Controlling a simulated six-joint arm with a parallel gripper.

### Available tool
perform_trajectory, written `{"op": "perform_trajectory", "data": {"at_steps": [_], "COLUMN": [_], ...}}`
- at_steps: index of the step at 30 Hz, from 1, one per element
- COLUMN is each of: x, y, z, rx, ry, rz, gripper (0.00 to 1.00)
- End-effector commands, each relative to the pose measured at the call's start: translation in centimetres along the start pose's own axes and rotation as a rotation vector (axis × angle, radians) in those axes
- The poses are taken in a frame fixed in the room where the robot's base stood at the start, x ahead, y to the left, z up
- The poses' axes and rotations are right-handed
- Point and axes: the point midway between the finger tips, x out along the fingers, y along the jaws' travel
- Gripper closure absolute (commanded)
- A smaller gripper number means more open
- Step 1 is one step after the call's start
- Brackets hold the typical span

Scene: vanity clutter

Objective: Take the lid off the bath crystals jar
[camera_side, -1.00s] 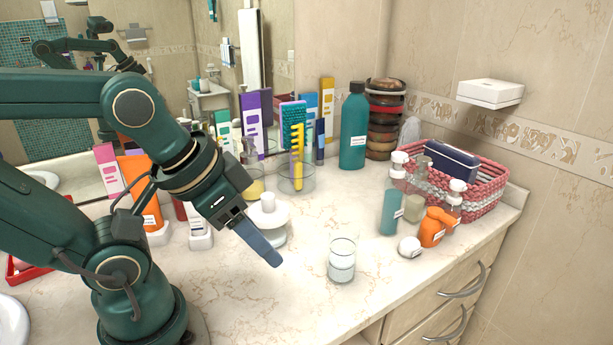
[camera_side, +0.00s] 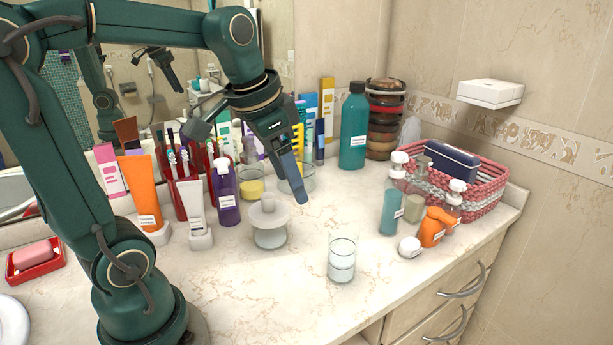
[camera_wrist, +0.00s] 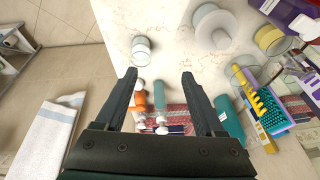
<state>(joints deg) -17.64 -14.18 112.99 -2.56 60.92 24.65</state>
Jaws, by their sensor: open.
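The bath crystals jar (camera_side: 270,238) appears to be the squat clear jar near the middle of the counter; I cannot read a label on it. Its wide white lid (camera_side: 268,217) with a round knob sits on top. In the wrist view the lid (camera_wrist: 214,27) is a pale disc at the upper right, beyond my right finger, and hides most of the jar. My gripper (camera_side: 303,198) is open and empty, in the air above and to the right of the jar in the side view. Both fingers (camera_wrist: 158,75) show apart in the wrist view, with nothing between them held.
A clear glass (camera_side: 342,262) with pale contents stands in front and right of the jar. A purple bottle (camera_side: 226,195) and a yellow-filled dish (camera_side: 250,185) stand behind it. Pump bottles (camera_side: 392,205) and a pink basket (camera_side: 487,190) are at the right.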

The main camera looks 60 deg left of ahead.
Motion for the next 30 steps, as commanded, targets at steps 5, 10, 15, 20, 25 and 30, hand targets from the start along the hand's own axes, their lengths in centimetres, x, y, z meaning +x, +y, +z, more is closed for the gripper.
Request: {"op": "perform_trajectory", "data": {"at_steps": [5, 10, 15, 20, 25, 30], "x": [3.1, 5.8, 7.4, 8.7, 10.8, 12.1], "y": [-6.2, -10.5, -12.2, -12.2, -12.0, -11.9], "z": [-1.0, 0.0, 1.7, 2.2, 2.7, 3.0], "rx": [-0.104, -0.22, -0.296, -0.304, -0.304, -0.303], "ry": [-0.111, -0.185, -0.234, -0.238, -0.238, -0.235], "rz": [0.006, 0.021, 0.038, 0.039, 0.038, 0.036], "gripper": [0.29, 0.29, 0.29, 0.29, 0.29, 0.29]}}
